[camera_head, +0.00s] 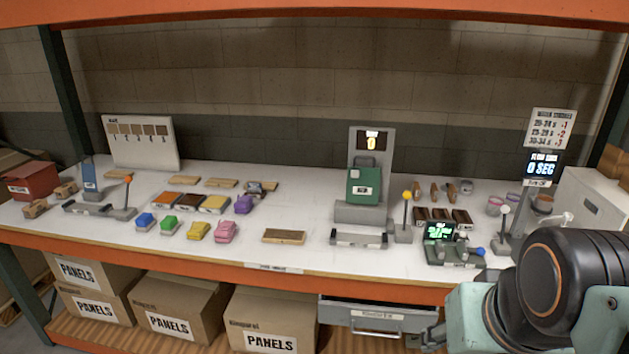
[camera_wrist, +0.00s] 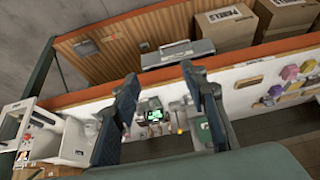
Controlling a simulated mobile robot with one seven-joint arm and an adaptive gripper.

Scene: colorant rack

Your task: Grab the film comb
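I cannot pick out the film comb for certain in either view. A small dark item (camera_head: 255,187) lies near a wooden panel at the back middle of the white bench (camera_head: 300,212), too small to identify. My gripper (camera_wrist: 158,75) is open in the wrist view, its two dark fingers wide apart with nothing between them. Beyond the fingers the wrist view shows the bench side-on with a green-lit display (camera_wrist: 155,115).
A machine with a green box (camera_head: 364,186) stands upright mid-bench. Lever stands, coloured blocks (camera_head: 198,230) and wooden panels are spread around. A drawer (camera_head: 375,318) is under the bench beside panel boxes (camera_head: 180,308). An orange beam (camera_head: 300,15) crosses above. Bare bench shows around (camera_head: 295,205).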

